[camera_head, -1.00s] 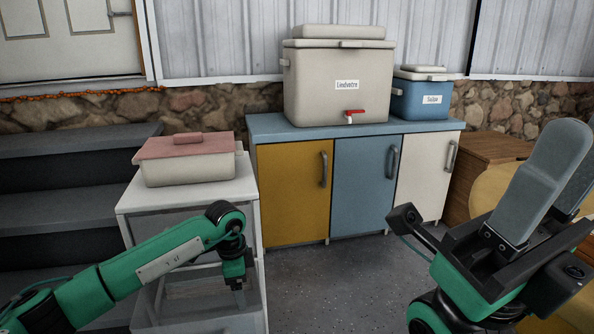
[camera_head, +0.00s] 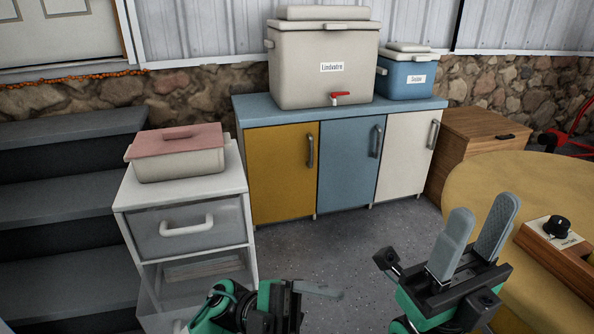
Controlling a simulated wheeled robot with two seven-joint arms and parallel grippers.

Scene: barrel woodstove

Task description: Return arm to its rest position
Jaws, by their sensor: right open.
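My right gripper (camera_head: 480,222) is at the lower right with its two grey fingers pointing up. The fingers are apart with nothing between them. It is in front of the round yellow table, over the floor. My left gripper (camera_head: 318,290) is low at the bottom centre, seen from the side with a grey finger pointing right. Whether it is open or shut does not show. Most of my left arm is below the picture edge.
A white drawer unit (camera_head: 190,262) with a red-lidded box (camera_head: 180,158) stands at left beside dark steps (camera_head: 60,210). A cabinet (camera_head: 345,165) bears a beige cooler (camera_head: 325,75) and a blue cooler (camera_head: 405,82). A yellow table (camera_head: 480,175) is at right. Grey floor lies between.

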